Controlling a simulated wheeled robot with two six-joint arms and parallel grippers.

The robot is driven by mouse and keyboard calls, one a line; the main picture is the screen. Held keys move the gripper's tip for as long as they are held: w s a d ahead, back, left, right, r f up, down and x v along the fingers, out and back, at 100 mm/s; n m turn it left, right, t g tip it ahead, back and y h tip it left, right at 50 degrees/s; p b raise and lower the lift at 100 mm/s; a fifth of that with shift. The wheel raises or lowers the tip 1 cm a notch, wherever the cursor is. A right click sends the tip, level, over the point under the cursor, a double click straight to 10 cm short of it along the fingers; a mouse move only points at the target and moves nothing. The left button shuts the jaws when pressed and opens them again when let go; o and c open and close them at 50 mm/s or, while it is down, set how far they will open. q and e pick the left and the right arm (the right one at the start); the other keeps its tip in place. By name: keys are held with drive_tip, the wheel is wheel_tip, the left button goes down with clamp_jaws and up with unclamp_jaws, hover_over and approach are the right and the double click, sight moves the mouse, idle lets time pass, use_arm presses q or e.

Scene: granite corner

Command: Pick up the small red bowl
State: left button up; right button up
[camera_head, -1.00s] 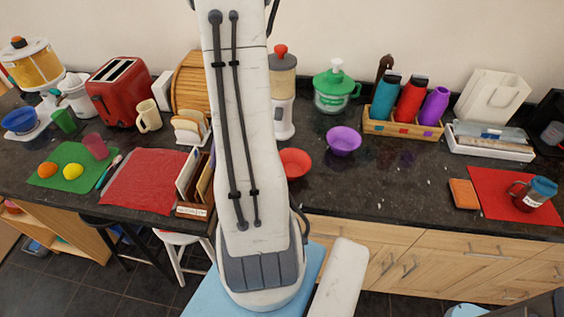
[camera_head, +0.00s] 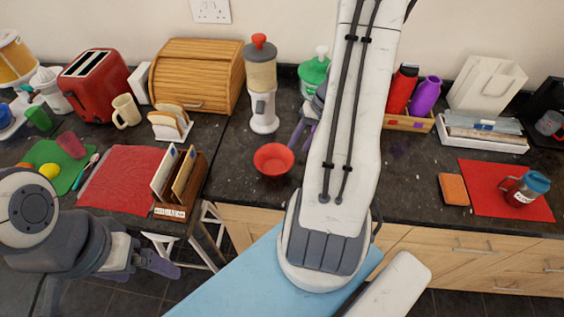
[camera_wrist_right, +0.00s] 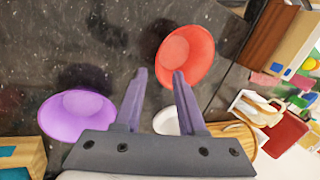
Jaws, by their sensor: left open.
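The small red bowl (camera_head: 273,159) stands upright on the dark counter, left of my right arm in the head view. In the right wrist view the red bowl (camera_wrist_right: 186,52) lies just beyond the fingertips, towards the right finger. My right gripper (camera_wrist_right: 160,73) is open with nothing between its fingers. In the head view its purple fingers (camera_head: 303,128) show partly beside my arm, right of and behind the bowl. My left gripper (camera_head: 152,266) is open and empty, low at the left in front of the counter, far from the bowl.
A purple bowl (camera_wrist_right: 77,116) is left of the right gripper in the wrist view; my arm hides it in the head view.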

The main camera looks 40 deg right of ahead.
sight(291, 157)
drive_tip(key=x, duration=0.7)
drive_tip(key=shift+w+d+f+p, duration=0.1)
drive_tip(key=shift+d+f+p, duration=0.1)
drive_tip(key=shift+f+p, duration=0.15)
drive_tip(key=shift+r, duration=0.1)
clamp_jaws()
idle(1.0)
